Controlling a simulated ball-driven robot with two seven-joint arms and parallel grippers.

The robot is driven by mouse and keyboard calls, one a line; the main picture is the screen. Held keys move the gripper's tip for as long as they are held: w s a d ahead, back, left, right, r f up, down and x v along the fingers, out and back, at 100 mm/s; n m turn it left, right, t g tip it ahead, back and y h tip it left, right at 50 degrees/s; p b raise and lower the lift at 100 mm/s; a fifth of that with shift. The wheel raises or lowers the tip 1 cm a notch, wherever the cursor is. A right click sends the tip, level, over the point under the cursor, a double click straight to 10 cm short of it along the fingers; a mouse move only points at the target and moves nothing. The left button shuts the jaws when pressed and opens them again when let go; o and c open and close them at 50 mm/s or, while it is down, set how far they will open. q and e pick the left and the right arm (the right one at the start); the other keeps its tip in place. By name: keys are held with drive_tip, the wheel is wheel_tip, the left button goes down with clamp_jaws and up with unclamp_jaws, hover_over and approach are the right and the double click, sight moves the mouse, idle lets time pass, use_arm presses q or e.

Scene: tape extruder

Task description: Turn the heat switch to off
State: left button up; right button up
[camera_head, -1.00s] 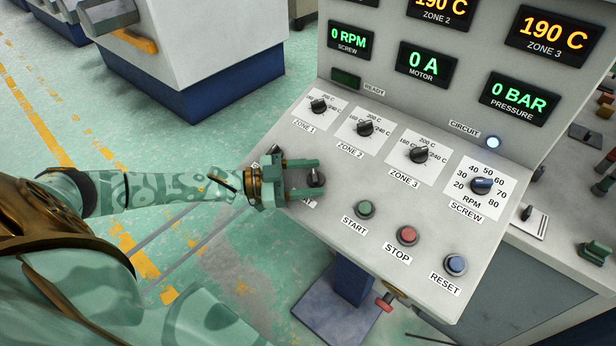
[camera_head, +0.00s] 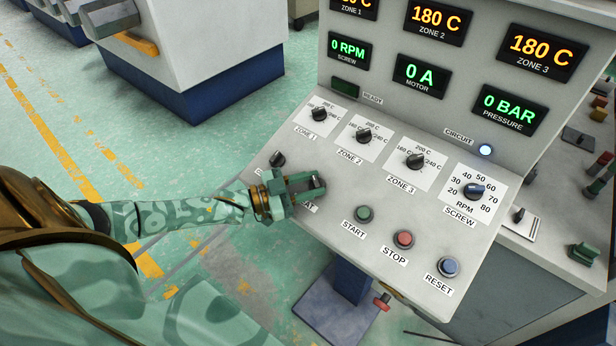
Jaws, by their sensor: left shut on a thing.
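The heat switch (camera_head: 317,183) is a small dark knob at the lower left of the sloped grey control panel (camera_head: 330,222). My left gripper (camera_head: 313,186) reaches in from the left and is shut on this knob, with a finger on each side. The fingers and palm hide most of the knob, so I cannot tell which way it points. My right gripper is not in view.
Another dark knob (camera_head: 277,160) sits just left of my gripper. Zone knobs and the screw speed knob (camera_head: 474,192) line the panel's upper part. The start (camera_head: 364,214), stop (camera_head: 404,239) and reset (camera_head: 448,267) buttons lie to the right. The circuit lamp (camera_head: 486,150) is lit.

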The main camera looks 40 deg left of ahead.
use_arm(q)
drive_tip(key=n+t+y+p, duration=0.2)
drive_tip(key=n+y+p, duration=0.1)
drive_tip(key=shift+s+d+r+n+t, duration=0.15)
drive_tip(key=shift+d+r+n+t, duration=0.05)
drive_tip(key=shift+n+t, duration=0.1)
drive_tip(key=shift+d+f+n+t+y+p, duration=0.15)
drive_tip(key=shift+n+t+y+p, duration=0.55)
drive_tip(key=shift+n+y, duration=0.75)
drive_tip(key=shift+d+f+n+t+y+p, duration=0.1)
drive_tip(key=shift+n+t+y+p, duration=0.2)
drive_tip(key=shift+n+y+p, duration=1.1)
drive_tip(key=shift+m+y+b, duration=0.25)
drive_tip(key=shift+y+b, duration=0.15)
drive_tip(key=shift+y, duration=0.05)
drive_tip(key=o, duration=1)
drive_tip(key=shift+s, duration=0.15)
drive_tip(key=s, duration=0.5)
drive_tip(key=s+a+f, duration=0.1)
drive_tip(key=s, duration=1)
drive_tip(key=shift+a+f, duration=0.2)
drive_tip(key=shift+f, duration=0.1)
